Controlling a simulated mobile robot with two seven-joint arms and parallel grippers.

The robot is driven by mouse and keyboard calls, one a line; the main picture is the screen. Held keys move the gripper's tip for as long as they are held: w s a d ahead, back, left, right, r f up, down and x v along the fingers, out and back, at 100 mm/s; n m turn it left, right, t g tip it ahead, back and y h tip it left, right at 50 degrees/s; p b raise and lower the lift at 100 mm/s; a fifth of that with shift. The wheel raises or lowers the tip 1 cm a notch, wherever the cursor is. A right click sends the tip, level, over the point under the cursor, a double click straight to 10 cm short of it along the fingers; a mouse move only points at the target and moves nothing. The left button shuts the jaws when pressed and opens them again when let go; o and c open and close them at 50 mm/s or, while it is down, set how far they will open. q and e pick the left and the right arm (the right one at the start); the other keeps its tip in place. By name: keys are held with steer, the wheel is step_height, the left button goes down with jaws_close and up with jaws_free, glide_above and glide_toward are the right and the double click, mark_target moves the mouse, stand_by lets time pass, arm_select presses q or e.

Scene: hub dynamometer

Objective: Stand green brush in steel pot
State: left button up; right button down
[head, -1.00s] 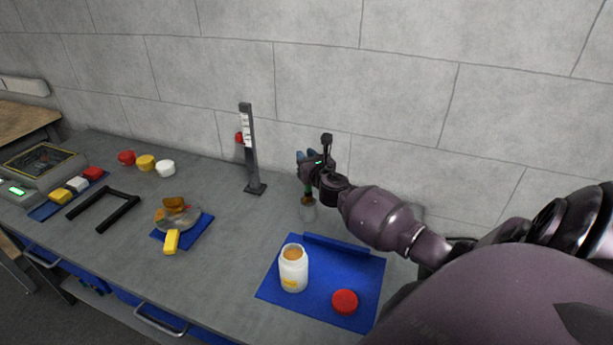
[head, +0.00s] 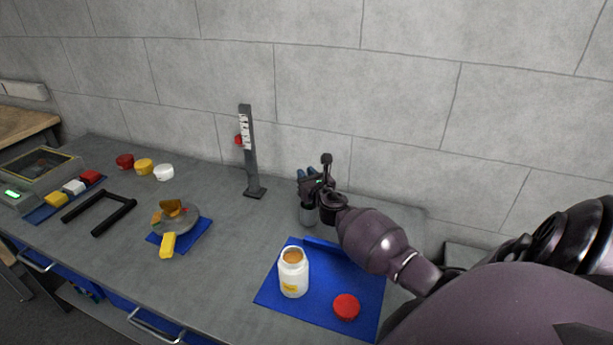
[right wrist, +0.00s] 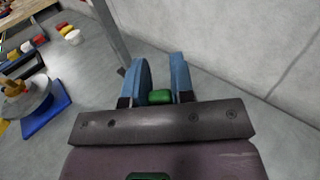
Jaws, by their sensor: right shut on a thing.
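My left gripper is not in view.
A blue mat (head: 330,307) in front holds an open white jar (head: 293,275) and a red lid (head: 346,307). A dark upright post (head: 249,155) stands left of the pot. A dish (head: 178,218) and black frame (head: 99,212) lie further left. The wall is close behind.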

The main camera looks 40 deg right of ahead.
steer(key=c, duration=1)
jaws_free()
steer(key=shift+r, duration=0.1)
steer(key=p+v, duration=0.1)
steer(key=v, duration=1.1)
steer(key=shift+r, duration=0.1)
